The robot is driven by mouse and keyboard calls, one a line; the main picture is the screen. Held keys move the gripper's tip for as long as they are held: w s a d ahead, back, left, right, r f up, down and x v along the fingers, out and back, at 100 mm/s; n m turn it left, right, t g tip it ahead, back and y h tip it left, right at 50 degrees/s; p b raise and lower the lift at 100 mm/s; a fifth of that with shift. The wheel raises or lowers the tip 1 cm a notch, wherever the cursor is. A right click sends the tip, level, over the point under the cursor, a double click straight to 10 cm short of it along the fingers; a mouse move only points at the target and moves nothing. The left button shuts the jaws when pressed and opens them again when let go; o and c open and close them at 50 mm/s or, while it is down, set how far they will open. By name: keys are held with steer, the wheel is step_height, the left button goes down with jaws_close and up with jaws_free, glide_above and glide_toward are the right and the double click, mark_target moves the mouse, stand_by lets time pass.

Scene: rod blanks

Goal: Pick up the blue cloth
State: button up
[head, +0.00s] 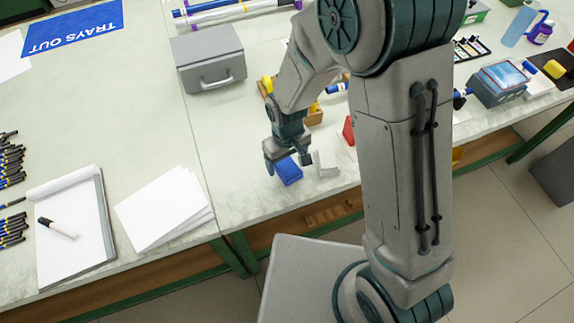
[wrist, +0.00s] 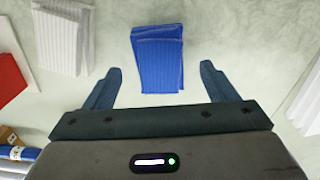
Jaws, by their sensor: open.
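The blue cloth (head: 288,171) lies folded on the pale table near its front edge in the head view. In the wrist view the blue cloth (wrist: 160,62) lies flat, just beyond and between the fingertips. My gripper (head: 287,163) is over the cloth in the head view, partly covering it. In the wrist view my gripper (wrist: 160,72) is open, with one finger on each side and nothing between them held. I cannot tell the exact height above the cloth.
A white folded cloth (head: 326,162) lies right of the blue one. A red item (head: 348,131) lies further right. A grey box (head: 208,58) with a handle stands behind left. Paper sheets (head: 165,208) and a notepad (head: 72,220) lie left. A wooden tray (head: 314,117) stands behind the cloths.

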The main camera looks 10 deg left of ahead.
mark_target(287, 165)
steer(key=shift+f, duration=1.1)
steer(key=shift+c, duration=0.3)
steer(key=c, duration=1)
steer(key=shift+r, duration=0.15)
step_height(287, 165, up, 10)
steer(key=shift+f+b, duration=0.1)
steer(key=shift+b, duration=0.25)
